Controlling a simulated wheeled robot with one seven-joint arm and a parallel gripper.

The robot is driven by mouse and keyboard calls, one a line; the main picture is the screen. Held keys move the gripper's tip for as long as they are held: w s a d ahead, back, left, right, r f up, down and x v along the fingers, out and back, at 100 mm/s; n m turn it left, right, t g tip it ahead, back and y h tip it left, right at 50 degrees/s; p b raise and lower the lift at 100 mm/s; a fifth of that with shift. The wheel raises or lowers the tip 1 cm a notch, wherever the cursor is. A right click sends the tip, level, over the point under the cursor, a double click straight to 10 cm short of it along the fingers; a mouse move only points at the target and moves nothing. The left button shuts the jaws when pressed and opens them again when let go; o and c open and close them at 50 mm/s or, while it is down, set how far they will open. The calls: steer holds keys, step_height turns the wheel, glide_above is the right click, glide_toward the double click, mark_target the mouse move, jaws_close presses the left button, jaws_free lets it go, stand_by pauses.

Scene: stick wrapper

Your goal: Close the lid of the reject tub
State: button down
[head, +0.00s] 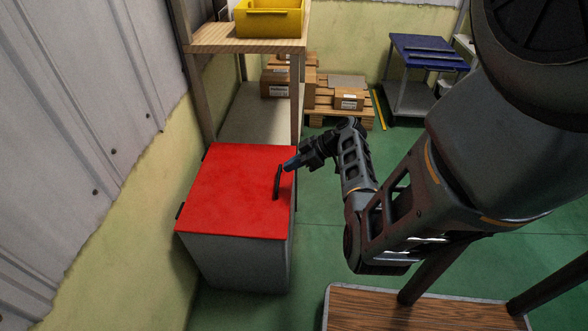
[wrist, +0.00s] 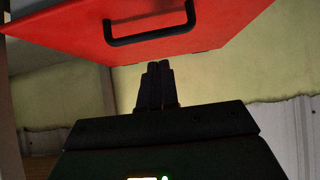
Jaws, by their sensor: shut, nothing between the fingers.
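The reject tub (head: 240,265) is a grey box standing against the left wall. Its red lid (head: 225,190) lies across the top and looks flat, with no clear gap along the front edge; I cannot tell whether it is fully seated. A black bar handle (head: 277,182) is near the lid's right edge, and small dark tabs show on the left edge. The lid (wrist: 60,20) and handle (wrist: 150,36) also show in the wrist view. My gripper (head: 289,164) is shut and empty, close to the handle's far end; contact cannot be told. Its shut fingers (wrist: 158,72) show in the wrist view.
A wooden shelf (head: 240,40) with a yellow bin (head: 270,20) stands behind the tub. Cardboard boxes on a pallet (head: 338,117) and a blue-topped cart (head: 428,52) are farther back. A wood-topped table (head: 400,308) is at front right. Green floor is open between.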

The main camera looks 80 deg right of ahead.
steer(key=v, duration=0.8)
steer(key=shift+s+f+p, duration=0.15)
steer(key=shift+s+p, duration=0.15)
steer(key=shift+s, duration=0.25)
